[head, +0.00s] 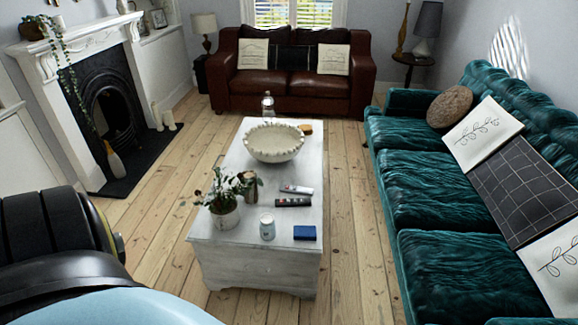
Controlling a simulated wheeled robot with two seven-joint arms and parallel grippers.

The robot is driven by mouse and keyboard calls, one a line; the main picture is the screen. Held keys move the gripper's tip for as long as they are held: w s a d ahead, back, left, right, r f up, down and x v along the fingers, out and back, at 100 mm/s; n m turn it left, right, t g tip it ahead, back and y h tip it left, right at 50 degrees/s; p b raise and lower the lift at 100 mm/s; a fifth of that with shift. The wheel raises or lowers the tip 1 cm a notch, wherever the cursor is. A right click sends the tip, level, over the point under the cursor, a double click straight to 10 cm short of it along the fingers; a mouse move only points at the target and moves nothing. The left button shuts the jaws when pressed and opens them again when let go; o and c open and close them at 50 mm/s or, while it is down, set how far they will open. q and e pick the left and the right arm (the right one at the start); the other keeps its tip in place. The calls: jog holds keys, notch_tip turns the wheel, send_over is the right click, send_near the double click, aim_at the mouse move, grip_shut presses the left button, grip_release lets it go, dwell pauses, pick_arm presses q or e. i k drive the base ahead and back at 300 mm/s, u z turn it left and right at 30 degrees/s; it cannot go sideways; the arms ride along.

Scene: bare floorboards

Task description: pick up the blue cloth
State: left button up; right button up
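A small dark blue rectangle, which looks like the folded blue cloth (304,232), lies flat on the white coffee table (225,243) near its front right corner. A lidded glass jar (267,227) stands just left of it, a small gap apart. Nothing covers the cloth. Neither of my grippers shows in the head view; only black and light blue parts of my own body fill the lower left corner.
The table also holds a potted plant (223,208), a brown cup (250,187), two remotes (292,202), a white bowl (273,143) and a bottle (268,107). A teal sofa (420,190) stands right, a brown leather sofa (262,84) behind. Floorboards (345,200) between are clear.

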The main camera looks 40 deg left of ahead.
aim_at(301, 232)
jog(key=u, duration=1.2)
jog(key=k, duration=0.3)
jog(key=u, duration=0.1)
